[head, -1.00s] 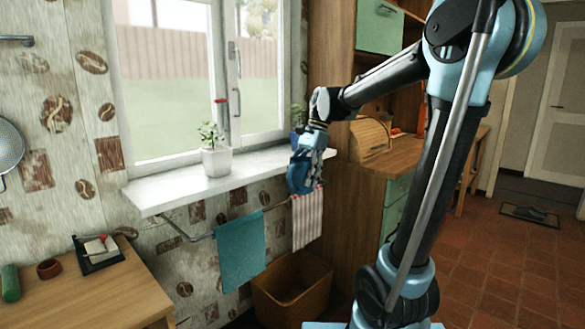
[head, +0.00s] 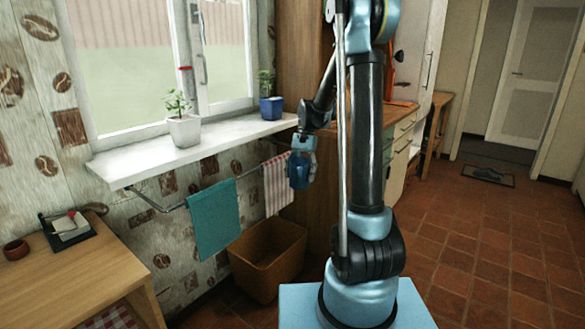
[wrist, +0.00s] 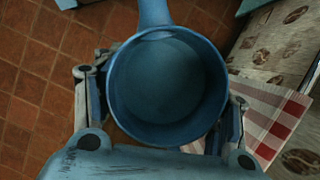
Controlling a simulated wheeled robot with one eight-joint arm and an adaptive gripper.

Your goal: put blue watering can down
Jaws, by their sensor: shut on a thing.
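The blue watering can (head: 299,172) hangs in my gripper (head: 302,152), in front of and below the right end of the white window sill (head: 200,142). In the wrist view I look into the can's round open top (wrist: 168,85); its inside looks dark blue and empty. A blue spout or handle (wrist: 155,15) sticks out at the top edge of that picture. The fingers of my gripper (wrist: 160,92) stand on both sides of the can. The can's underside and the finger contacts are hidden.
The sill carries a white-potted plant (head: 184,131) and a blue-potted plant (head: 271,107). A teal towel (head: 214,218) and a striped towel (head: 276,184) hang on the rail below. A brown bin (head: 268,258) stands on the floor. A wooden table (head: 75,262) is at left; tiled floor is open at right.

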